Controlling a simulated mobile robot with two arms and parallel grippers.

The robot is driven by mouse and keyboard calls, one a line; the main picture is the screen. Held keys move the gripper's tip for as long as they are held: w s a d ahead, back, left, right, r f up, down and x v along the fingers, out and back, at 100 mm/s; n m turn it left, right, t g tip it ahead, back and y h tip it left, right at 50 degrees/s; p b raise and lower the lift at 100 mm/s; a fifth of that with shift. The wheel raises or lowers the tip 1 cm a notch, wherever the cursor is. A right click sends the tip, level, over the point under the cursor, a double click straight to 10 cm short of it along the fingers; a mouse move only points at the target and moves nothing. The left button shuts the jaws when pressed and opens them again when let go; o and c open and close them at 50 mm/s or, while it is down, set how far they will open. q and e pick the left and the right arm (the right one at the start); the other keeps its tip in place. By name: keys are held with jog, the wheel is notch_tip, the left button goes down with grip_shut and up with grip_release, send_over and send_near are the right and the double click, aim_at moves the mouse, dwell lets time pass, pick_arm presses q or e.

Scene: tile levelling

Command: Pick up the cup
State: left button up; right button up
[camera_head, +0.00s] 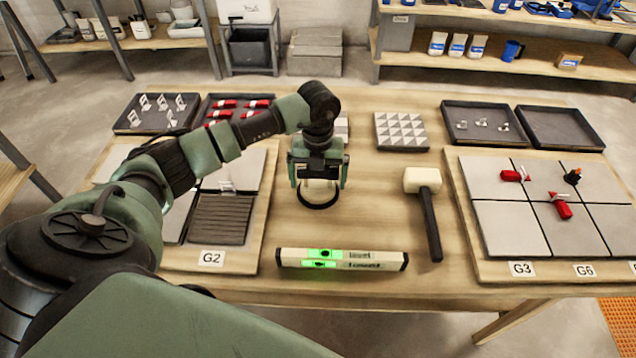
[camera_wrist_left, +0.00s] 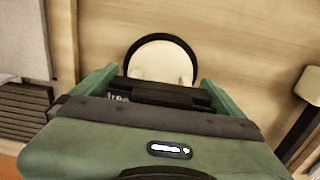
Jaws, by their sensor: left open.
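The cup (camera_head: 317,194) is a round, cream-coloured piece with a black rim, on the wooden table near its middle. My left gripper (camera_head: 318,178) is directly over it, pointing down, with its two green fingers apart on the left and right of the cup. The gripper hides the cup's upper part in the head view. In the left wrist view the cup (camera_wrist_left: 162,60) shows as a pale disc with a black ring between the fingers of the left gripper (camera_wrist_left: 160,82). Whether the fingers touch it cannot be told. My right gripper is not in view.
A spirit level (camera_head: 341,260) lies in front of the cup. A mallet (camera_head: 426,200) lies to its right. Trays (camera_head: 484,108) and a patterned tile (camera_head: 401,130) are at the back.

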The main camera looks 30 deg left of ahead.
pick_arm(q)
jog(key=c, duration=0.9)
jog(key=shift+c, duration=1)
